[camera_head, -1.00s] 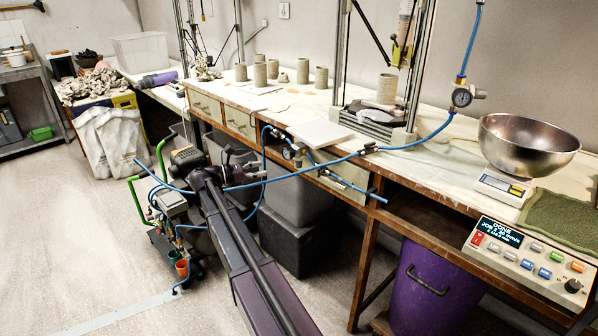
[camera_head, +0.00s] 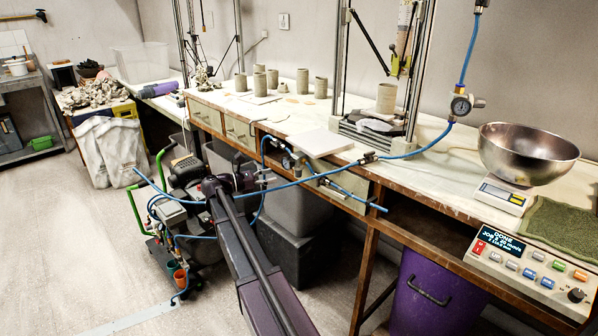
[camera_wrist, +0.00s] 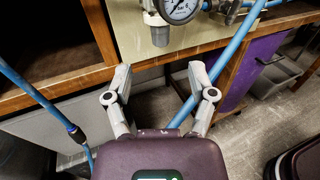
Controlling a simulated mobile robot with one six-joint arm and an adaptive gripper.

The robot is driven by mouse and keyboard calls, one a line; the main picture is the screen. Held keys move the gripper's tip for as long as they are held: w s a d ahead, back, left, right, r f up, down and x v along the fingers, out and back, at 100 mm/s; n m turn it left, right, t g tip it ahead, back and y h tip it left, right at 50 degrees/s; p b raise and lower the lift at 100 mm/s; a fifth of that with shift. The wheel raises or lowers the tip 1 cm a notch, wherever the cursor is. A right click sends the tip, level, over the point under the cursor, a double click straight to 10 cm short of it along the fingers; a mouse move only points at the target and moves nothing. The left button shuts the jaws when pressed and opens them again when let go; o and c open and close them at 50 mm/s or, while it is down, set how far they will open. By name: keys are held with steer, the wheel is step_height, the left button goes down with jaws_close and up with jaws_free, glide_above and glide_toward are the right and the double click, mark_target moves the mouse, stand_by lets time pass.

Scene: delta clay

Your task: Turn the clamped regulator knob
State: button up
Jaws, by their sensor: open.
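In the wrist view a regulator with a round white-faced gauge (camera_wrist: 178,8) sits at the bench's front edge. Its pale body (camera_wrist: 155,19) has a dark grey knob (camera_wrist: 160,36) pointing down toward me. The top of the gauge is cut off by the frame. My gripper (camera_wrist: 160,74) is open and empty, its two grey fingers spread below the knob in the picture and apart from it. In the head view the regulator (camera_head: 288,161) is small and partly hidden at the bench front, with my gripper (camera_head: 259,181) just left of it.
A blue hose (camera_wrist: 238,50) runs close past my right finger; another hose (camera_wrist: 35,100) hangs at left. The wooden bench edge (camera_wrist: 60,102) lies ahead. A purple bin (camera_head: 430,295) stands under the bench.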

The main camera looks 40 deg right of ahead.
mark_target(299, 170)
steer(key=x, duration=1)
steer(key=shift+d, duration=0.15)
jaws_close()
